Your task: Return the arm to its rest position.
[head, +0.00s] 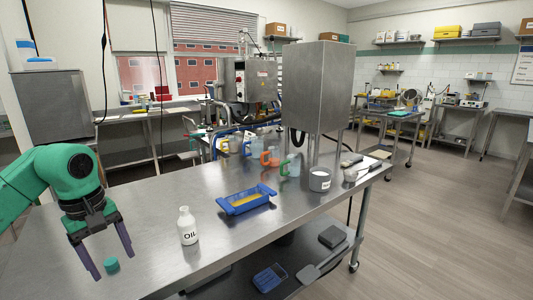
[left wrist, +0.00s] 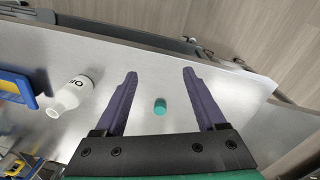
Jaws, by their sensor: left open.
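My left gripper (head: 108,262) hangs over the left end of the steel table, its two purple fingers spread apart with nothing between them that they touch. It also shows in the left wrist view (left wrist: 158,75), open. A small teal cap (head: 111,265) is on the table near the fingertips; in the left wrist view the cap (left wrist: 160,106) appears between the fingers, apart from both. A white bottle marked OIL (head: 187,227) stands upright to the right of the gripper, without a cap on its neck. My right gripper is in neither view.
The steel table (head: 160,265) carries a blue tray (head: 247,199) with yellow contents, a grey pot (head: 319,180), jugs with orange (head: 270,158) and green handles, and a tall steel cabinet (head: 318,85). A lower shelf holds a blue item (head: 270,277). The table surface around the bottle is clear.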

